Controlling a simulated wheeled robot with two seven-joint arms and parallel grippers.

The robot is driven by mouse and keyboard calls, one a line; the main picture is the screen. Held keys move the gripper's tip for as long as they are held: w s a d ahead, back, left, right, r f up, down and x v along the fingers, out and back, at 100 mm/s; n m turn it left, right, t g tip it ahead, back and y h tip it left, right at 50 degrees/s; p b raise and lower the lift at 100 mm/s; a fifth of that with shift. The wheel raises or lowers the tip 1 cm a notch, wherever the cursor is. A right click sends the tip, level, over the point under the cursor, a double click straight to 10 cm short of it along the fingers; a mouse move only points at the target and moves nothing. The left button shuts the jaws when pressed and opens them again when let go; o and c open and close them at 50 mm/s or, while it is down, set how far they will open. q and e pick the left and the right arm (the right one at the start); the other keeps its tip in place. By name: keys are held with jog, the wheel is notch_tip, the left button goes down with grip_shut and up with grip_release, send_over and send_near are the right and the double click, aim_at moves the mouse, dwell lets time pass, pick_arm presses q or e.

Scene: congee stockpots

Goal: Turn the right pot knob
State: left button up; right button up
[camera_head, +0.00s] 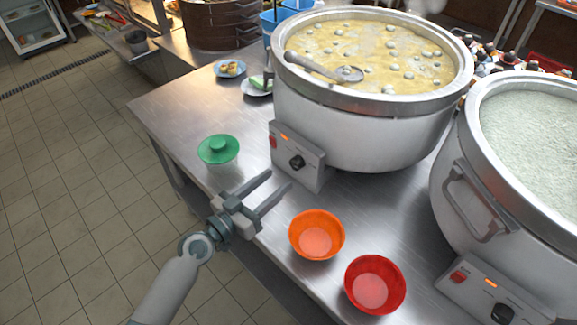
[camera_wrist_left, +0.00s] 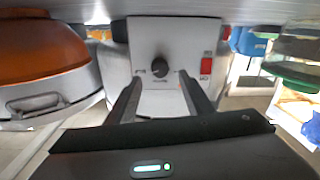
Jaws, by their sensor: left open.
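The right pot (camera_head: 485,185) is a large grey stockpot of pale congee at the right edge. Its control box carries a black knob (camera_head: 502,314) and a red switch (camera_head: 459,277), near the bottom edge. The left pot (camera_head: 365,125) holds yellowish broth, with a black knob (camera_head: 297,162) on its control box. My left gripper (camera_head: 279,179) is open and empty over the table's front edge, pointing at the left pot's box. In the left wrist view, which is upside down, this box's knob (camera_wrist_left: 159,68) shows between the fingers, apart from them. My right gripper is not in view.
An orange bowl (camera_head: 316,235) and a red bowl (camera_head: 375,285) stand on the steel table (camera_head: 165,110) between my left gripper and the right pot's box. A ladle (camera_head: 320,67) rests in the left pot.

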aim_at(294, 166)
pick_arm(q)
jog(key=p+x, duration=0.1)
jog(key=x, duration=0.3)
jog(key=shift+w+d+r, duration=0.1)
jog(key=shift+d, duration=0.05)
jog(key=shift+x, duration=0.95)
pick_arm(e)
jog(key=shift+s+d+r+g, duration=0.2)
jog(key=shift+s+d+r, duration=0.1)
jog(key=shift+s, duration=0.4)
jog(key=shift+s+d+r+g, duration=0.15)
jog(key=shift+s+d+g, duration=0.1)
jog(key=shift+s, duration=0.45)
pick_arm(q)
jog(key=shift+c, duration=0.2)
jog(key=c, duration=1)
